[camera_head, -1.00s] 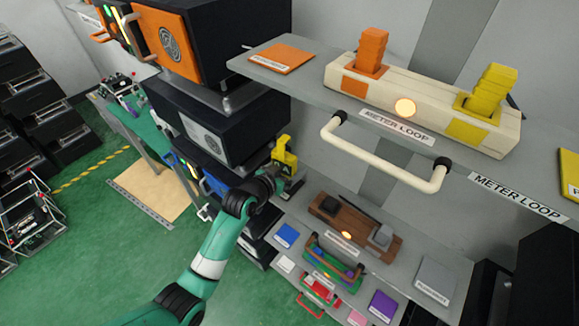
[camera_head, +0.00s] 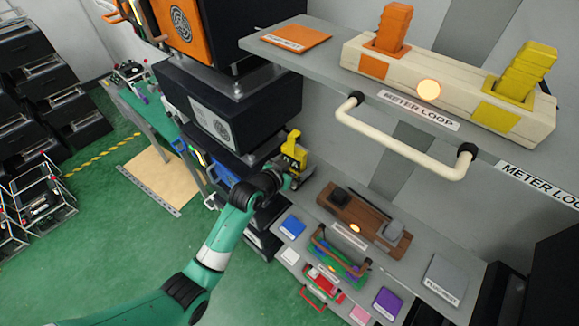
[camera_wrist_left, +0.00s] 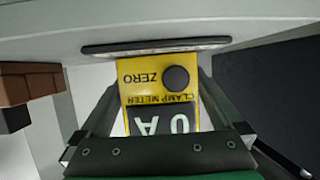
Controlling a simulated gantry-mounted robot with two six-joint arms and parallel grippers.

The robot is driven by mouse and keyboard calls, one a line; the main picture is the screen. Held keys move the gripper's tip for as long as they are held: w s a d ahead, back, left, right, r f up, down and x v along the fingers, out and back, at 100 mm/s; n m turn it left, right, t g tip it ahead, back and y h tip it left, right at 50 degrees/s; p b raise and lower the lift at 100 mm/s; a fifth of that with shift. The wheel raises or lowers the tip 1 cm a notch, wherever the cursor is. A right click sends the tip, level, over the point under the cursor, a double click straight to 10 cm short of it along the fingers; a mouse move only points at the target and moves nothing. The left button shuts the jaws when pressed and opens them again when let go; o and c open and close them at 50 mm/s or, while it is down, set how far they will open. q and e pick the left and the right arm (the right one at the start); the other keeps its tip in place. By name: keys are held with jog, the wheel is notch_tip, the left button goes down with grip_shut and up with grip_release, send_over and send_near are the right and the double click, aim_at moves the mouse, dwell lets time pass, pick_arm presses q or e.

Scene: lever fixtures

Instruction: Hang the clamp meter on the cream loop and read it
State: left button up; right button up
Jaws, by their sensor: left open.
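The yellow clamp meter (camera_head: 292,150) is upright at the left end of the lower shelf, beside the dark cabinets. In the wrist view the clamp meter (camera_wrist_left: 160,85) appears upside down, with a ZERO button and a display showing "0 A". My left gripper (camera_head: 298,172) is open, with its fingers on either side of the meter; whether they touch it is unclear. The cream loop (camera_head: 405,142) is a bar under the front edge of the upper shelf, up and to the right of the meter, and nothing hangs on it. My right gripper is not in view.
The upper shelf (camera_head: 330,62) carries a cream lever box (camera_head: 450,92) with orange and yellow levers and a lit lamp. The lower shelf (camera_head: 440,250) holds a brown lever fixture (camera_head: 365,218), coloured plates and handles. Dark cabinets (camera_head: 205,105) stand close on the left.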

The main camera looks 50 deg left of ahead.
aim_at(291, 167)
pick_arm(q)
jog(key=v, duration=0.5)
jog(key=shift+w, duration=0.1)
jog(key=p+v, duration=0.3)
jog(key=v, duration=0.3)
